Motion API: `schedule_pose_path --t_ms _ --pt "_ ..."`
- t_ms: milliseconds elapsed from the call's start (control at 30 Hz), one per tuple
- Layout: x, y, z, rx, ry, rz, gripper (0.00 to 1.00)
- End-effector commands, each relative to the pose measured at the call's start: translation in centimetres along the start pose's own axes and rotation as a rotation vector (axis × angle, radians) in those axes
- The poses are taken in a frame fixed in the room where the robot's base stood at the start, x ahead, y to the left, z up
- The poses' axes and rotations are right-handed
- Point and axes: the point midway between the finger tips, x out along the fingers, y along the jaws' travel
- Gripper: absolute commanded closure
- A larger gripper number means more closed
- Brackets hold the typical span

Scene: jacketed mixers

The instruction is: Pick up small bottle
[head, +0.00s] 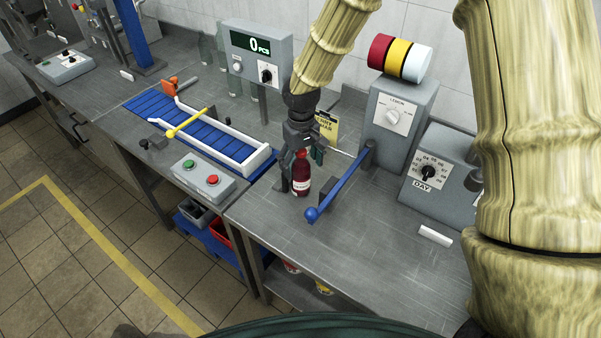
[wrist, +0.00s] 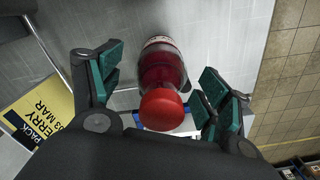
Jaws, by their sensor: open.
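The small bottle (head: 301,175) is dark red with a pale label and stands on the grey metal worktop. In the wrist view its red cap (wrist: 161,108) faces the camera and its dark red body (wrist: 160,68) lies behind the cap. My gripper (head: 302,160) is just above and around the bottle in the head view. In the wrist view the green-padded fingers are open, one on each side of the bottle, with a gap showing on both sides. The back of the bottle is hidden in the head view.
A blue lever with a ball end (head: 312,214) sticks out just right of the bottle. A blue conveyor (head: 205,130) lies to the left, with a button box (head: 203,179) in front. A yellow sign (head: 326,127) stands behind. The worktop front right is mostly clear.

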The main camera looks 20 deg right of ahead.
Motion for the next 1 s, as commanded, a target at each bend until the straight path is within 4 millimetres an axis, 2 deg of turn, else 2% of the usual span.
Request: schedule_pose_path --t_ms 200,467,833,900,1000 --pt "1.2 0.0 0.0 -0.001 0.0 0.001 0.23" --pt "1.4 0.0 0.0 -0.001 0.0 0.0 0.23" --pt "1.4 0.0 0.0 -0.001 0.0 0.0 0.89" --pt "1.3 0.0 0.0 -0.001 0.001 0.0 0.97" --pt "1.3 0.0 0.0 -0.001 0.001 0.0 0.98"
